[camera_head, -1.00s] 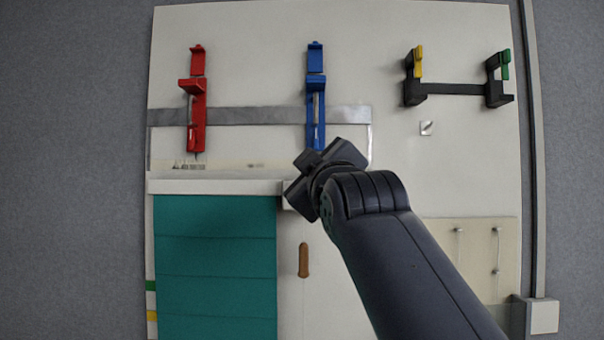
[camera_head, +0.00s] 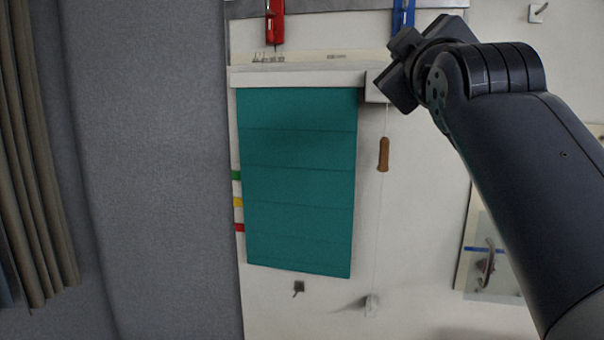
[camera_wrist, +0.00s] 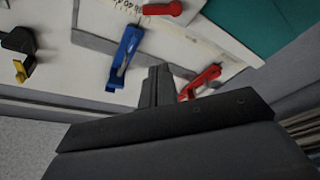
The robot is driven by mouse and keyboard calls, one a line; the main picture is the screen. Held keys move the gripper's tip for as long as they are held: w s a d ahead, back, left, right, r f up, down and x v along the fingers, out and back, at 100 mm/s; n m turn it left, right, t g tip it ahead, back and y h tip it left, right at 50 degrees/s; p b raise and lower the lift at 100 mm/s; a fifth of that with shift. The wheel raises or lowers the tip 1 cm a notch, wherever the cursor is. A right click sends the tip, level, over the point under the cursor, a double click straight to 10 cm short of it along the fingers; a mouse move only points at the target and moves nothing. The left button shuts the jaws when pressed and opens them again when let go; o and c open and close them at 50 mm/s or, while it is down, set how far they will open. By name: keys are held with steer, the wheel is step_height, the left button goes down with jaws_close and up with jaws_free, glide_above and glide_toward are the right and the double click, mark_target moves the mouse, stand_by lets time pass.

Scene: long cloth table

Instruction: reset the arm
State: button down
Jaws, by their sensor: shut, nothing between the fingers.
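My gripper (camera_head: 400,72) is at the upper right of the head view, at the end of my dark arm. It overlaps the right end of the white blind rail and sits just below the blue bracket (camera_head: 403,14). In the wrist view my gripper (camera_wrist: 156,84) shows as dark fingers close together, with nothing between them. The blue bracket also shows in the wrist view (camera_wrist: 125,55), left of the fingers, and a red bracket (camera_wrist: 203,80) is to their right. I cannot tell whether the gripper touches anything.
A teal blind (camera_head: 297,180) hangs from a white rail (camera_head: 300,78) on a pale board. A brown pull handle (camera_head: 383,154) hangs on a cord beside it. The grey wall (camera_head: 160,170) between is bare.

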steer(key=w+a+n+g+y+p, duration=0.2)
steer(key=w+a+n+g+p, duration=0.15)
steer(key=w+n+p, duration=0.5)
steer(key=s+b, duration=0.4)
steer(key=s, duration=0.2)
steer(key=shift+s+a+f+n+t, duration=0.15)
steer(key=shift+n+t, duration=0.3)
